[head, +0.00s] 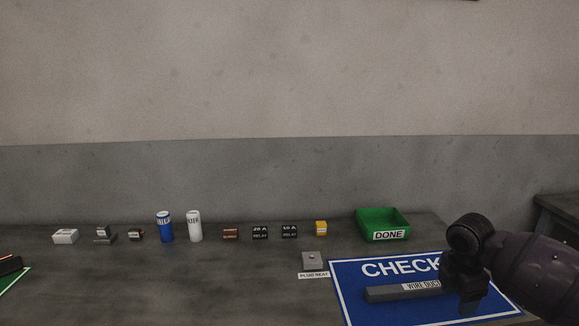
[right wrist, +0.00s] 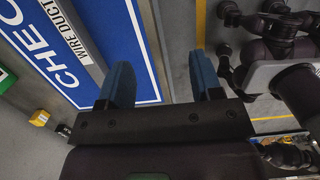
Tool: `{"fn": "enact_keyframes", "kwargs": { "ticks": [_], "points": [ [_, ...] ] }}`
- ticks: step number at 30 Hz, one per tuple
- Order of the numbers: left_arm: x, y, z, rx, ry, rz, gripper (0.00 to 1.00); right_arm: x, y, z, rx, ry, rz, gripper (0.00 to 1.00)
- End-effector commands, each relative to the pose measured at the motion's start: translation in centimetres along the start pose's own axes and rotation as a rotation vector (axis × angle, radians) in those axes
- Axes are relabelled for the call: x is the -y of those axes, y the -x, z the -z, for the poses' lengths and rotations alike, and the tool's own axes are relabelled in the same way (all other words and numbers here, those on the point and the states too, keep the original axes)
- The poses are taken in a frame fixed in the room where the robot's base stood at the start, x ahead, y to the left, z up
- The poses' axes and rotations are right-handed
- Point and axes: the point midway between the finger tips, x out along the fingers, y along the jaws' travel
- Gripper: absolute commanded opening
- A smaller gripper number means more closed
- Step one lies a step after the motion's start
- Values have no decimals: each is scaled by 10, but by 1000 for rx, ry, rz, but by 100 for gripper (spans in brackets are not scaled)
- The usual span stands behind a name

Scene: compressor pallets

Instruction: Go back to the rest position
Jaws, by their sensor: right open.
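My right gripper (head: 466,292) is over the right part of the blue CHECK mat (head: 352,312), near the right end of the grey wire duct (head: 385,294) that lies on the mat. In the right wrist view its two blue fingers (right wrist: 162,75) are spread apart with nothing between them. The duct (right wrist: 68,22) and the mat (right wrist: 148,72) show to the left of the fingers there. My left gripper does not show in the head view.
A green DONE bin (head: 383,236) stands behind the mat. A grey plug seat (head: 312,260) lies left of it. A row of small parts, with a blue can (head: 165,227) and a white can (head: 194,226), stands along the back. The middle front of the table is clear.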

Motion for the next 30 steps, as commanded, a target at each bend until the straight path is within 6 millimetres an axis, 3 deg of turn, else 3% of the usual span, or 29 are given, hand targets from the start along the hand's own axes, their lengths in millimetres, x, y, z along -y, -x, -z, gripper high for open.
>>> {"fn": "enact_keyframes", "kwargs": {
  "ticks": [8, 12, 16, 23, 30],
  "points": [
    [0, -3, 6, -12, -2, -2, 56, -48, 16, 10, -72, -283, -313, 59],
    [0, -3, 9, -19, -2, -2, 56, -76, 40, 32, -175, -384, -527, 59],
    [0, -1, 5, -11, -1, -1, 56, -87, 43, 64, -327, -471, -689, 59],
    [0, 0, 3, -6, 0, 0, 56, -65, 21, 119, -658, -640, -869, 59],
    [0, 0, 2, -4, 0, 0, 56, -12, -14, 145, -900, -814, -936, 59]
  ]
}}
